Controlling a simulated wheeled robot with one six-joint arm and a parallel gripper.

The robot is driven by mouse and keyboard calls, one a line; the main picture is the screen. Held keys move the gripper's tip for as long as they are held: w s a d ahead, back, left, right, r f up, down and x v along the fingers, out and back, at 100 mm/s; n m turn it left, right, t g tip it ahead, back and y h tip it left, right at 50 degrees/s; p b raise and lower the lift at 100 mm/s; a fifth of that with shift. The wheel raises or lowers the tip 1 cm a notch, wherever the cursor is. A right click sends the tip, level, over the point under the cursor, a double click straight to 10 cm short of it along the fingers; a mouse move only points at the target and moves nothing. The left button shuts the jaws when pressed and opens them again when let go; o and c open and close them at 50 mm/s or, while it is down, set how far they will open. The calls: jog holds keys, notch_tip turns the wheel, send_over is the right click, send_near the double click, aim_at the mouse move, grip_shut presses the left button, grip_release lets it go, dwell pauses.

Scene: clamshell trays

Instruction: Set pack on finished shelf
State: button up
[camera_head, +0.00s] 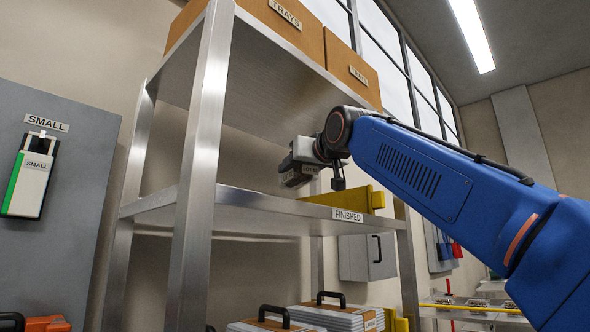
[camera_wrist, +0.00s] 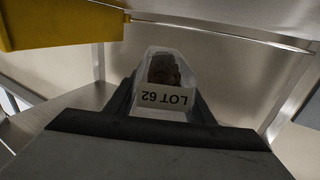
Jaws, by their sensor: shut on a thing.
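The pack is a clear clamshell with dark contents and a white "LOT 62" label, seen upside down in the wrist view (camera_wrist: 163,72). My gripper (camera_wrist: 160,95) is shut on the pack, with a dark finger on each side. In the head view my gripper (camera_head: 306,158) is over the finished shelf (camera_head: 240,197), between it and the upper shelf. The pack is small and partly hidden there, and I cannot tell whether it touches the shelf. The "FINISHED" label (camera_head: 348,216) is on the shelf's front edge.
A yellow bracket (camera_head: 350,201) stands on the shelf to the right; it also shows in the wrist view (camera_wrist: 62,22). Metal posts (camera_head: 204,150) frame the rack. Cardboard tray boxes (camera_head: 285,32) sit above. Cases with black handles (camera_head: 335,316) stand below. The shelf's left part looks clear.

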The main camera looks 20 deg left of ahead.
jog(key=shift+f, duration=3.05)
jog(key=shift+f, duration=0.55)
jog(key=o, duration=1.3)
jog(key=shift+o, duration=0.2)
jog(key=v, duration=1.7)
jog(key=shift+s+d, duration=0.2)
